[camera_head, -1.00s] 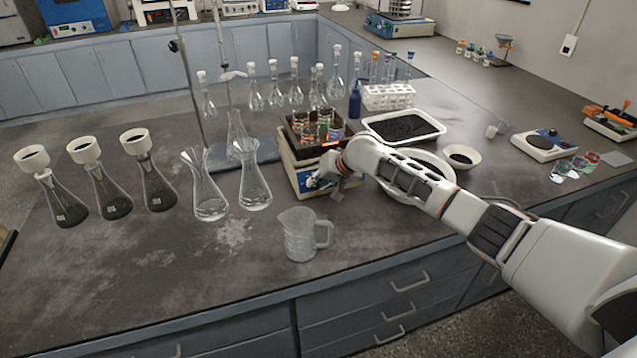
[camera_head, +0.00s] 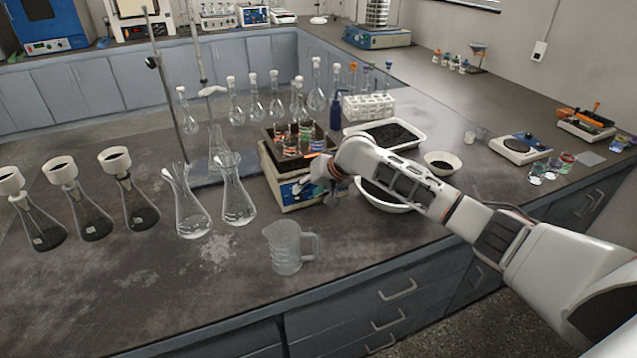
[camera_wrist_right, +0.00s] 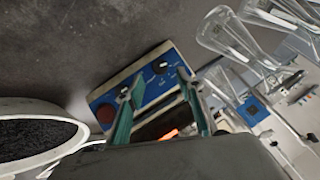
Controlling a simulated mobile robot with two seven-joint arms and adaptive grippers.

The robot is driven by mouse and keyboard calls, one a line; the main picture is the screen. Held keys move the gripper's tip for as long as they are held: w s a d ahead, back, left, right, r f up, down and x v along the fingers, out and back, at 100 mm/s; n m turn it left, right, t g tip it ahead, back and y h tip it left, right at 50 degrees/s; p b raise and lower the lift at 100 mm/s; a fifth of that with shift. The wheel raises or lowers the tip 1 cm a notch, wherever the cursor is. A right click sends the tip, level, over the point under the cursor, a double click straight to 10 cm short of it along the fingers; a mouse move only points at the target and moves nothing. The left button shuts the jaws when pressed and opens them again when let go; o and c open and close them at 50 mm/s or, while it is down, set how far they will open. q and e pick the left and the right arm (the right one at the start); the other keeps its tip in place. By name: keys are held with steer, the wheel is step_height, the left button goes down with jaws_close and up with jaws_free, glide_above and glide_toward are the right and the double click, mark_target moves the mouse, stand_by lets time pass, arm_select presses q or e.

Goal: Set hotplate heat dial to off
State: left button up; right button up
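The hotplate (camera_head: 287,198) is a pale box with a blue front panel, near the middle of the bench. A dark tray (camera_head: 269,133) with several small beakers sits on it. My right gripper (camera_head: 314,190) is at the hotplate's front panel, partly hiding it. In the right wrist view the blue panel (camera_wrist_right: 150,84) shows a black dial (camera_wrist_right: 159,67) with white marks and a reddish round part (camera_wrist_right: 106,113). My right gripper's teal fingers (camera_wrist_right: 157,92) are apart in front of the panel, with nothing seen between them. One finger hides part of the panel. My left gripper is out of view.
A clear measuring jug (camera_head: 286,250) stands in front of the hotplate. A white bowl (camera_head: 388,204) sits to the right, under my right arm. A tray of black grains (camera_head: 420,137) lies behind.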

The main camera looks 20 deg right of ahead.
steer(key=v, duration=0.7)
steer(key=shift+w, duration=0.1)
